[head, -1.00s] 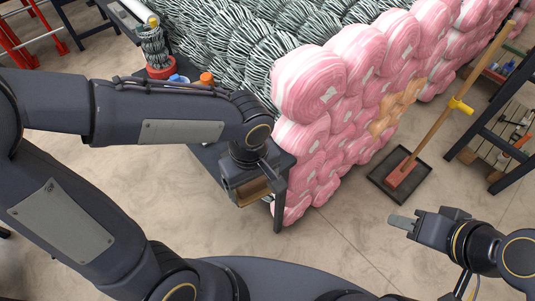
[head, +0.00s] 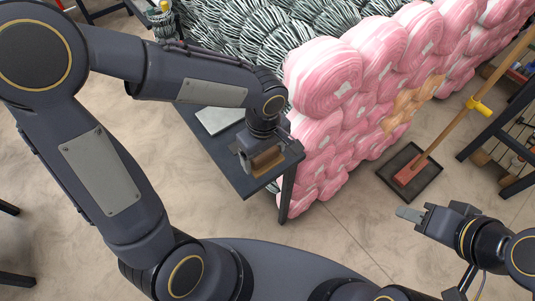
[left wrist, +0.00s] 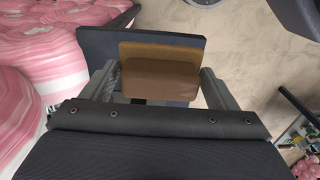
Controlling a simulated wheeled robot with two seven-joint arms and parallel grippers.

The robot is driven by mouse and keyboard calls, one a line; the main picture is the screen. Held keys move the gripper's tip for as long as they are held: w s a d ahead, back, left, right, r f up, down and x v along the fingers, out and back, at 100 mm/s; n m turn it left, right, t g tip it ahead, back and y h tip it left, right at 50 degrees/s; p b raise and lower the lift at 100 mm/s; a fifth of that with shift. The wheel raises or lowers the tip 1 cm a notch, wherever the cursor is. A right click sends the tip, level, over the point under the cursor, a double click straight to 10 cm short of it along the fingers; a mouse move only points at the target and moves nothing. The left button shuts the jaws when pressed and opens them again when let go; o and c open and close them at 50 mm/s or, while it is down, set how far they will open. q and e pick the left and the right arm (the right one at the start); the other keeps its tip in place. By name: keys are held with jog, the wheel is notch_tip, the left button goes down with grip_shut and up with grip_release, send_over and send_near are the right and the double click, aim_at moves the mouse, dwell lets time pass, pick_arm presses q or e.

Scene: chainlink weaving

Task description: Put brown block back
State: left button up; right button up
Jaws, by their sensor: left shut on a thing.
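The brown block (head: 267,161) is a small wooden-coloured piece held in my left gripper (head: 258,158). In the left wrist view the block (left wrist: 160,80) sits between the two fingers (left wrist: 157,88), which are closed on its sides. The gripper is over the near corner of the dark table (head: 222,165). The dark top also shows behind the block in the left wrist view (left wrist: 192,43). I cannot tell whether the block touches the table. My right gripper (head: 408,213) is well away at the lower right, over the floor, with no object seen in it; its opening is unclear.
A flat light grey item (head: 218,119) lies on the table, partly behind my left arm. Stacked pink-and-white rolls (head: 323,77) stand close to the table's right side. A broom-like tool (head: 407,175) stands in a dark tray (head: 428,188) at the right.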

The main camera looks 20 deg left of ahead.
pick_arm(q)
jog(key=w+f, duration=0.4)
jog(key=shift+a+f, duration=0.2)
jog(key=shift+f, duration=0.2)
jog(key=shift+w+f+b, duration=0.2)
jog(key=shift+f, duration=0.75)
jog(key=shift+w+f+b, duration=0.2)
jog(key=shift+f, duration=0.7)
